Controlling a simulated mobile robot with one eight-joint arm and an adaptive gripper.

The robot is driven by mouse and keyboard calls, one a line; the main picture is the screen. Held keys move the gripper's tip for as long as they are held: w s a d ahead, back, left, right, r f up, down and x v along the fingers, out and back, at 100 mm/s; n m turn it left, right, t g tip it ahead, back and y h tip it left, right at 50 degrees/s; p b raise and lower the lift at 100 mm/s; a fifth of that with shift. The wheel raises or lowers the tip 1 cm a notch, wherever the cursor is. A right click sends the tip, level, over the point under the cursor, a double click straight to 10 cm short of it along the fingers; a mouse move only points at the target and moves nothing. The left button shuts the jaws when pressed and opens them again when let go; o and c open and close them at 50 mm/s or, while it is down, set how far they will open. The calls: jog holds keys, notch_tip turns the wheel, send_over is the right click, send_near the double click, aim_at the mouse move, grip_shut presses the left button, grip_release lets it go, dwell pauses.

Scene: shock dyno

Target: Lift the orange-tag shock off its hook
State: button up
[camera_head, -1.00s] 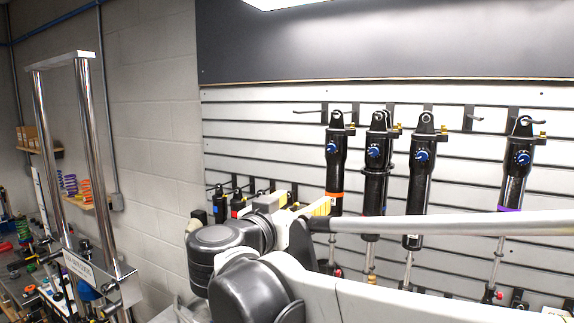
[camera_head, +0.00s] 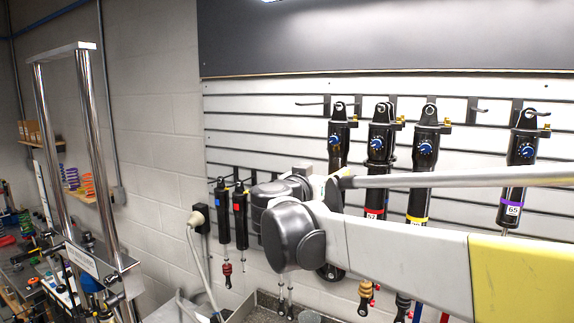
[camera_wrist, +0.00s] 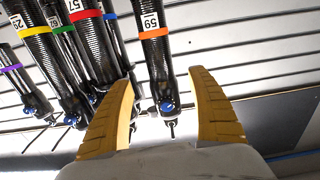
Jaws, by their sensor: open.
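The orange-tag shock (camera_head: 339,135) hangs leftmost of the large shocks on the wall in the head view; my arm hides its orange band there. In the wrist view, this black shock (camera_wrist: 155,65) shows its orange band, a "59" label and a blue knob. Its eye end points down in that picture. My gripper (camera_wrist: 160,80) is open, with one yellow finger on each side of the shock's picture. I cannot tell how deep the shock sits between the fingers; no grip shows.
Neighbouring shocks with red (camera_head: 374,214), yellow (camera_head: 417,219) and purple (camera_head: 513,203) bands hang to the right. Small shocks (camera_head: 223,213) hang lower left. The slatwall (camera_head: 260,125) is behind. A chrome-post stand (camera_head: 88,130) and bench are at far left.

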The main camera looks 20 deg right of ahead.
aim_at(335, 163)
jog(key=x, duration=0.9)
jog(key=shift+w+d, duration=0.25)
jog(key=c, duration=1.4)
jog(key=shift+s+a+r, duration=0.25)
jog(key=shift+s+a, duration=0.2)
jog(key=shift+a, duration=0.05)
jog(key=shift+c, duration=0.2)
jog(key=shift+s+a+r, duration=0.1)
jog(key=shift+s+a, duration=0.25)
jog(key=shift+s, duration=0.1)
jog(key=shift+a, duration=0.1)
